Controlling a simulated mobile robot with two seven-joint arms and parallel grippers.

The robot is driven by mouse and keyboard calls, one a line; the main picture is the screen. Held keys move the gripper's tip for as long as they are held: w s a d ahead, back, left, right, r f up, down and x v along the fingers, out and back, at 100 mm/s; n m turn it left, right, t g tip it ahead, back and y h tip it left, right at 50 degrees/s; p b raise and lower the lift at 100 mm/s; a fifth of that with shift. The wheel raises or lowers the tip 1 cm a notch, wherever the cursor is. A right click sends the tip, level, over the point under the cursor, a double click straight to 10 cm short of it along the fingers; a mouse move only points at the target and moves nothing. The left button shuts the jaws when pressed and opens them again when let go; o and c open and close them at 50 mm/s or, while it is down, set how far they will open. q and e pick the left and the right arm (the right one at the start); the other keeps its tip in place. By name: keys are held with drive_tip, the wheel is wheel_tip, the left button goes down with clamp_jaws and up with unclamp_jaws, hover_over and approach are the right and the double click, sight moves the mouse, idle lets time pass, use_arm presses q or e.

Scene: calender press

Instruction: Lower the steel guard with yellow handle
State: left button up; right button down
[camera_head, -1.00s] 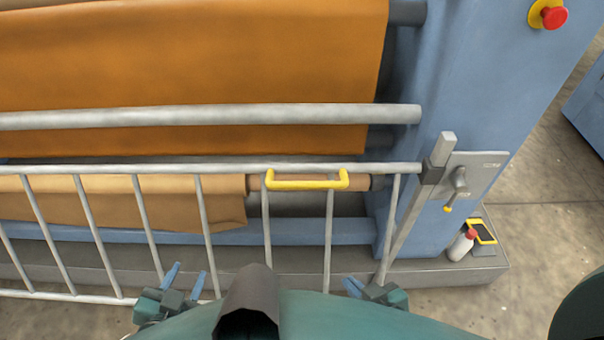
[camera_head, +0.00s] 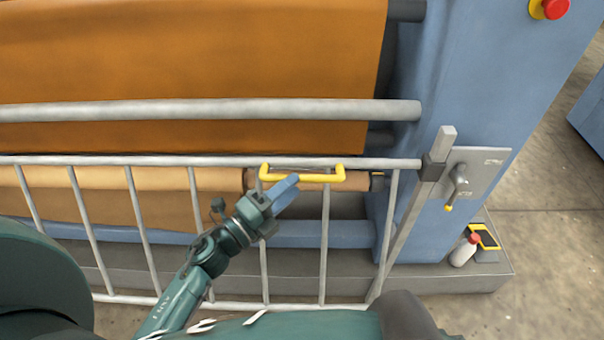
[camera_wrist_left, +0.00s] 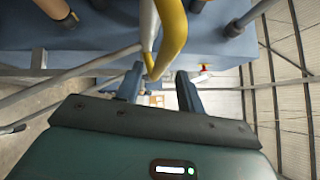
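The steel guard (camera_head: 130,160) is a grey barred frame across the front of the press. Its yellow handle (camera_head: 335,178) sits on the top rail, right of centre. My left gripper (camera_head: 285,190) is just in front of and below the handle's left part, blue fingers pointing up toward it. In the left wrist view, the fingers (camera_wrist_left: 160,86) are apart, and the yellow handle (camera_wrist_left: 172,40) shows just ahead of the gap between them. I cannot tell whether they touch it. My right gripper is not in view.
A grey post and latch plate (camera_head: 475,180) with a small lever stand at the guard's right end. Behind the guard are orange sheet (camera_head: 200,60) and a grey roller bar (camera_head: 200,111). A white bottle (camera_head: 463,250) stands on the ledge at right.

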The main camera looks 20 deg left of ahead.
sight(302, 176)
use_arm(q)
drive_tip(key=shift+x, duration=2.05)
drive_tip(key=shift+c, duration=0.4)
clamp_jaws()
